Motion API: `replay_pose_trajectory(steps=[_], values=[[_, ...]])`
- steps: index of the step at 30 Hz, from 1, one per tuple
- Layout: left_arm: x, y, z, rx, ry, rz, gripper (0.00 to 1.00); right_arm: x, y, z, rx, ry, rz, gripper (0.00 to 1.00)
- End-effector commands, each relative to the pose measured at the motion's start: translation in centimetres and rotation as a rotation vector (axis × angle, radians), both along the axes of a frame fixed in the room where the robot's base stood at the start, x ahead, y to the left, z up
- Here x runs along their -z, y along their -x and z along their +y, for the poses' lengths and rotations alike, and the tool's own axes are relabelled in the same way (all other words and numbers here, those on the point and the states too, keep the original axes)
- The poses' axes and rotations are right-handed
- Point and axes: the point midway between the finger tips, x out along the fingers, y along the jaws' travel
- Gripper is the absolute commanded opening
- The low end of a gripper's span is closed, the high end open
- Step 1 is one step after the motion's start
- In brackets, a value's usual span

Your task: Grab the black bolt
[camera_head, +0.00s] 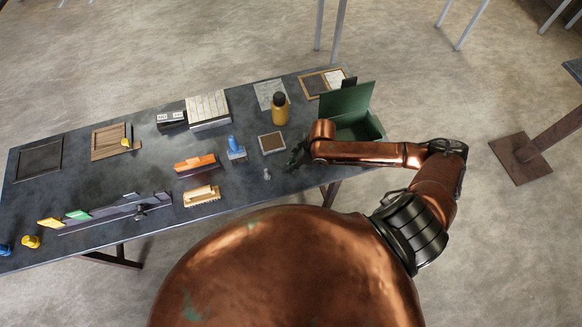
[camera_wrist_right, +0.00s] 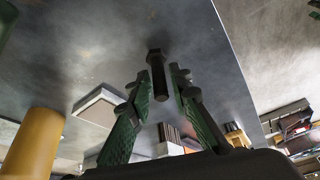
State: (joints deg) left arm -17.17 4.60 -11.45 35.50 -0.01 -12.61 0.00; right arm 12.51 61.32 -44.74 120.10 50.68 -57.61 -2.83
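The black bolt (camera_wrist_right: 157,76) stands on the dark table top in the right wrist view, its hex head toward the top of the picture. My right gripper (camera_wrist_right: 161,84) is open, with one green finger on each side of the bolt's shaft. A narrow gap shows on the left side; I cannot tell whether the right finger touches it. In the head view my right gripper (camera_head: 297,157) is low over the table's right part, and the bolt cannot be made out there. My left gripper is not in view.
An open green box (camera_head: 350,115) stands just right of my right gripper. A yellow bottle (camera_head: 280,111), a small framed tile (camera_head: 271,143) and a blue-handled tool (camera_head: 235,149) are nearby on the left. The table (camera_head: 150,187) has clear room between its tools.

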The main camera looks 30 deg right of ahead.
Motion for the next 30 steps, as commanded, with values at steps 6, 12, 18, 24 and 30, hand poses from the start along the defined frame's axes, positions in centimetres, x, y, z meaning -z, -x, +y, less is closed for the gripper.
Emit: replay_pose_trajectory(steps=[6,12,18,24,30], values=[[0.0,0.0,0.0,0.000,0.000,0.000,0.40,0.0,0.0,0.0,0.000,0.000,0.000,0.02],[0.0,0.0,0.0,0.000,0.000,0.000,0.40,0.0,0.0,0.0,0.000,0.000,0.000,0.00],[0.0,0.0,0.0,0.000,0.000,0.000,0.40,0.0,0.0,0.0,0.000,0.000,0.000,0.00],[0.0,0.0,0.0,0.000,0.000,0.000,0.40,-0.4,0.0,0.0,-0.001,0.000,-0.002,0.00],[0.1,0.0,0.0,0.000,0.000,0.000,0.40,-2.4,-0.2,-0.1,0.000,0.001,-0.005,0.00]])
